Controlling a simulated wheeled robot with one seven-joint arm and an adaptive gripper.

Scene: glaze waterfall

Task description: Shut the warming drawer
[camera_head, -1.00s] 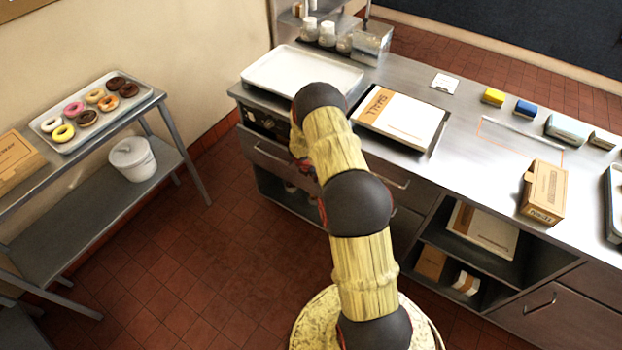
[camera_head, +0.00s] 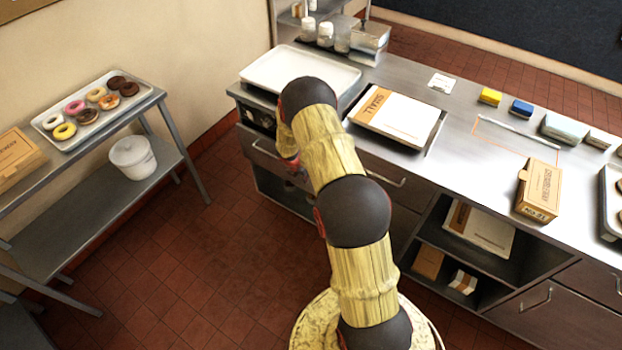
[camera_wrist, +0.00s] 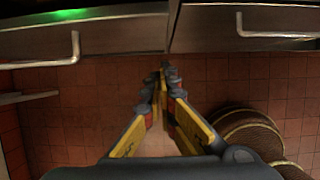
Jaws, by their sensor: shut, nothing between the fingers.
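The warming drawer (camera_head: 262,149) is the grey front with a bar handle at the left end of the counter, below a dark control panel (camera_head: 256,115). My arm hides its right part. In the wrist view its front (camera_wrist: 110,38) is at the upper left, with a handle and a green light above. It looks nearly in line with the neighbouring drawer front (camera_wrist: 240,28); I cannot tell whether a small gap remains. My gripper (camera_wrist: 165,70) is shut and empty, its tips at or just below the seam between the two fronts. Contact is unclear.
A white tray (camera_head: 292,71) and a box marked SMALL (camera_head: 396,115) lie on the counter above. A rack (camera_head: 60,235) with a doughnut tray and a white bucket (camera_head: 132,157) stands at the left. The tiled floor (camera_head: 210,270) between is clear.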

